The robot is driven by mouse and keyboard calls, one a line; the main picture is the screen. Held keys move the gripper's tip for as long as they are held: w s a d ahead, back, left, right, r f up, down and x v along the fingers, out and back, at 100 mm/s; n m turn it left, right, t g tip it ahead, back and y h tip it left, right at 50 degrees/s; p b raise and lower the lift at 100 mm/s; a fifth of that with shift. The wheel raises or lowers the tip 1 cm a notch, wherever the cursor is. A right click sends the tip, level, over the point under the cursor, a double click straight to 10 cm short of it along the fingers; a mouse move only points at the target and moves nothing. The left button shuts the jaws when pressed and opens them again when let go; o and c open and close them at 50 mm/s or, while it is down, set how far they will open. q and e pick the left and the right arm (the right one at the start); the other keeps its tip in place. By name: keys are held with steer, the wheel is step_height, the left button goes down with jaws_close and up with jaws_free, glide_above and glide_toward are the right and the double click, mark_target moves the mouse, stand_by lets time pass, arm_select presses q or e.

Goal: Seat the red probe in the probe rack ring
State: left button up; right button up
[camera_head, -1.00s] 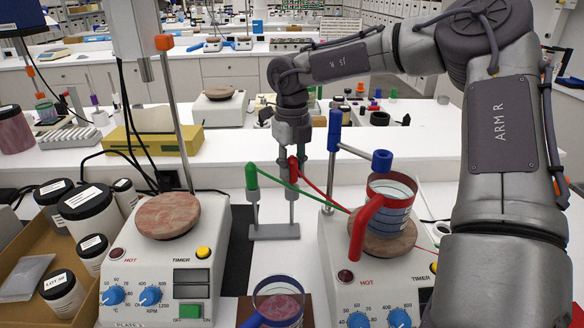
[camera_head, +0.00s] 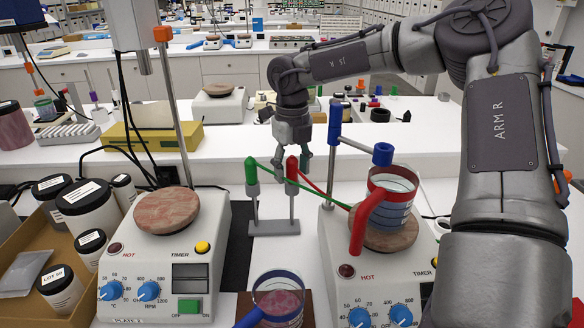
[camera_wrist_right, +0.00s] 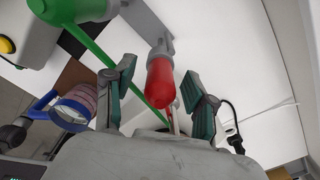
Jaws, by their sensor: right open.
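The red probe (camera_head: 292,168) stands upright at the right post of the grey probe rack (camera_head: 274,228). The ring detail at its lower end is too small to make out. A green probe (camera_head: 251,172) stands at the left post. My right gripper (camera_head: 293,158) is open just above and behind the red probe's top. In the right wrist view the red probe (camera_wrist_right: 161,82) lies between the spread fingers of the gripper (camera_wrist_right: 160,88), with a gap on both sides. The green probe (camera_wrist_right: 62,12) is at upper left there. My left gripper is not in view.
Hotplates flank the rack, the left one with a bare brown plate (camera_head: 167,211). A beaker (camera_head: 393,190) with a red handle stands on the right one.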

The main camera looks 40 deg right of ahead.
step_height(320, 180, up, 12)
stand_by(0.5)
stand_by(0.5)
